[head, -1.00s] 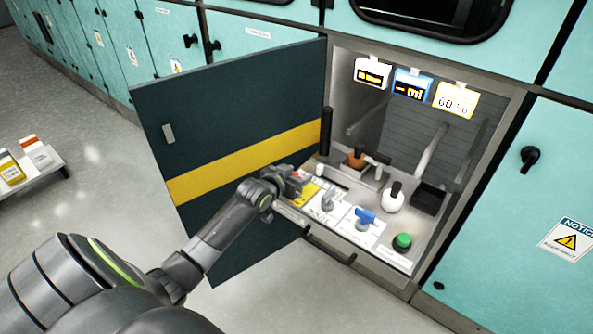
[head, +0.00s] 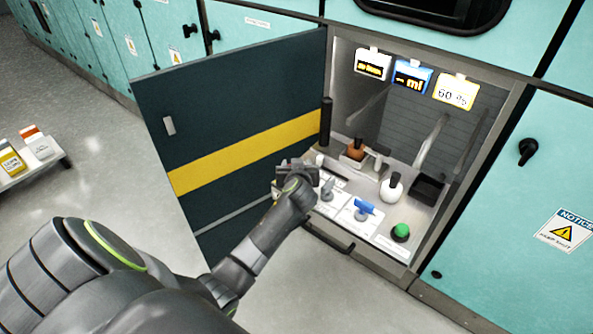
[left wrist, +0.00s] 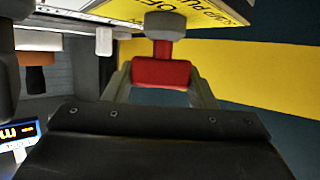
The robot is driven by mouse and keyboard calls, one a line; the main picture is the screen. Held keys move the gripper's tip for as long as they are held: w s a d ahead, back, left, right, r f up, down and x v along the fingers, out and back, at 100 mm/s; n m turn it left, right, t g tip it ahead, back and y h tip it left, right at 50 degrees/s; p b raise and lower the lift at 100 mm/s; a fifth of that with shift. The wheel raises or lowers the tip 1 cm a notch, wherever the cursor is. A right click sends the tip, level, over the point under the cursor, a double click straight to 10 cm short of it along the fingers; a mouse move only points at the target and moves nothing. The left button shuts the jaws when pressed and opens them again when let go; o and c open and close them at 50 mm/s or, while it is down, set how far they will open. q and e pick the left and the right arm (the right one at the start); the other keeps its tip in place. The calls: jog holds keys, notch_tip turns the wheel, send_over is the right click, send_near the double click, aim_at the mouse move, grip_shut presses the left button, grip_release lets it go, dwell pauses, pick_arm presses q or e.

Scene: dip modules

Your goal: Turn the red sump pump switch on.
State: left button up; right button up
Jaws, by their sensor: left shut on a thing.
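The red sump pump switch (left wrist: 162,72) shows in the left wrist view, a red handle on a red stem beside a yellow label plate (left wrist: 190,12). The label is only partly readable, with "OF" and "PU" showing. My left gripper (head: 296,172) is at the left end of the panel inside the open cabinet, shut on the red switch, with a finger on each side of its handle. In the head view the gripper and wrist hide the switch. The handle's on or off position cannot be told. My right gripper is not in view.
A grey switch (head: 327,190), a blue switch (head: 363,208) and a green button (head: 401,231) line the panel to the right. Behind stand a white-bodied, black-topped knob (head: 391,188) and a black tray (head: 428,187). The open dark door (head: 225,120) stands left of my gripper.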

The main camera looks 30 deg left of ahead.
pick_arm(q)
jog(key=shift+d+f+n+g+y+b, duration=0.1)
jog(key=shift+f+n+g+y+b, duration=0.3)
jog(key=shift+n+y+b, duration=0.15)
jog(key=n+g+y+b, duration=0.2)
jog(key=b, duration=0.1)
jog(key=shift+r+n, duration=0.1)
jog(key=shift+n, duration=0.25)
jog(key=n+g+y+b, duration=0.1)
jog(key=n+g+b, duration=0.1)
jog(key=shift+r+g, duration=0.1)
jog(key=shift+g, duration=0.3)
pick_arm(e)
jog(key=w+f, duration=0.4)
pick_arm(q)
jog(key=n+g+y+b, duration=0.1)
jog(key=n+g+b, duration=0.2)
jog(key=shift+n+g+b, duration=0.3)
jog(key=shift+g+b, duration=0.1)
jog(key=shift+r+n+g+b, duration=0.1)
jog(key=shift+n+g+b, duration=0.2)
jog(key=shift+g, duration=0.1)
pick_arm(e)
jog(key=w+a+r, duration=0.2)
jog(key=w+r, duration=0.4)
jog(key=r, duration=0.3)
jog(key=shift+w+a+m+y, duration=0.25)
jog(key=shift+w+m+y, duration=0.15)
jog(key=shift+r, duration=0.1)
